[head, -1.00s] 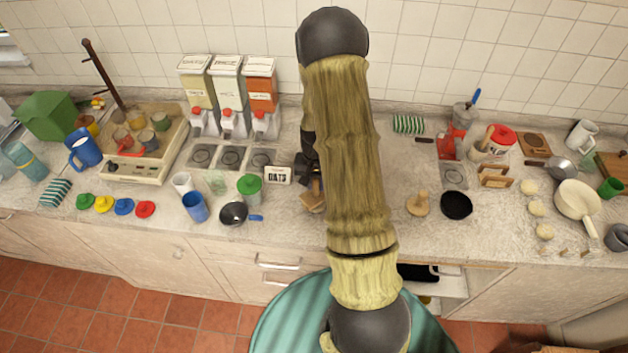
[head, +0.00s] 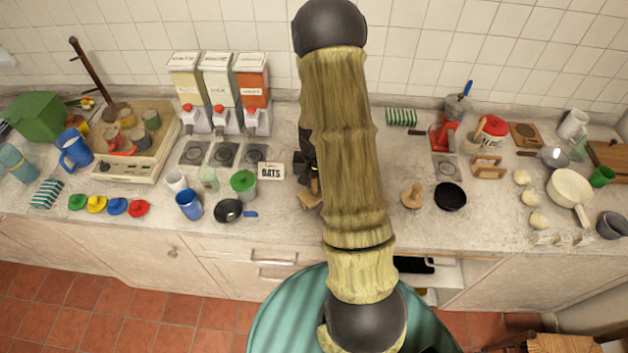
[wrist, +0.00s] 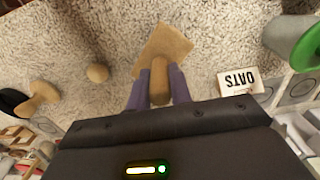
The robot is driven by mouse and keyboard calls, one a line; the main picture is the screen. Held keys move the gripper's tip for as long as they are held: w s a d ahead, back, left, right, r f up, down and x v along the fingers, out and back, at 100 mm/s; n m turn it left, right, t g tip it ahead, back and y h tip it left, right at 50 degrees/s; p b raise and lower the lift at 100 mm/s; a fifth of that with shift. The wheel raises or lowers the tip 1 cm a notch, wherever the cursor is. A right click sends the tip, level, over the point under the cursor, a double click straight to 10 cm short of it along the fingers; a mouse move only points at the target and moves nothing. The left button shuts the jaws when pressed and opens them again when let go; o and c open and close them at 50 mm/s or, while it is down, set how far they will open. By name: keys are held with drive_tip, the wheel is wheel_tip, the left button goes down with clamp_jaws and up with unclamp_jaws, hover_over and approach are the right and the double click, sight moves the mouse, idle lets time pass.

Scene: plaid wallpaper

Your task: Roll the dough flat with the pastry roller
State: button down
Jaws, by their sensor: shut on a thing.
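My gripper (wrist: 159,74) is shut on the upright-looking handle of a wooden tool (wrist: 163,47) with a flat, squarish end. I cannot tell for sure whether this is the pastry roller. The tool's tan end also shows in the head view (head: 310,200), just left of my arm, low over the counter. A small round tan ball (wrist: 97,73), perhaps dough, lies on the counter left of the gripper in the wrist view, apart from the tool. My arm hides it in the head view. Several pale dough-like balls (head: 522,178) lie far right.
An OATS card (head: 271,171) stands close to the tool, with a green-lidded jar (head: 243,184) beyond it. A mushroom-shaped wooden tool (head: 412,195) and a black round pan (head: 450,197) stand right of my arm. The speckled counter (wrist: 215,35) is bare beside the tool.

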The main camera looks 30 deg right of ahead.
drive_tip(key=shift+w, duration=0.1)
drive_tip(key=shift+w+a+f, duration=0.15)
drive_tip(key=shift+w, duration=0.35)
drive_tip(key=shift+w+a+f, duration=0.1)
drive_tip(key=shift+w, duration=0.35)
drive_tip(key=shift+w+a, duration=0.25)
drive_tip(key=shift+w, duration=0.85)
